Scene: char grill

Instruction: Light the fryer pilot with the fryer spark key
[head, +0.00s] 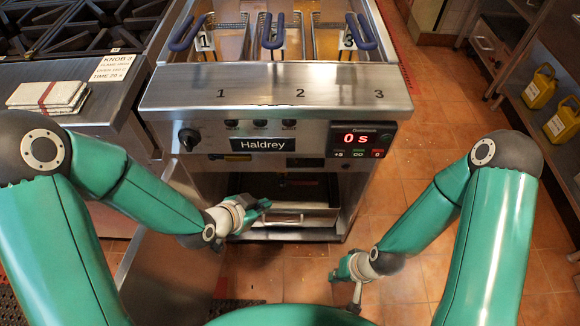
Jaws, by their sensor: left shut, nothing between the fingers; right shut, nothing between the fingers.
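The steel fryer (275,85), labelled Haldrey, stands in the middle of the head view. Its lower cabinet (290,185) is open, and the inside is dark. I cannot make out the pilot or the fryer spark key. A black knob (188,138) sits at the left of the panel. A timer (361,139) at the right reads 0 s. My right gripper (355,290) is shut and empty, low over the floor at the fryer's front right.
The open cabinet door (160,265) stands out at the left, below my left forearm. Fry baskets (284,38) sit in the wells on top. A burner range (95,28) is at the far left. A shelf with yellow jugs (540,87) is at the right. Tiled floor is clear between.

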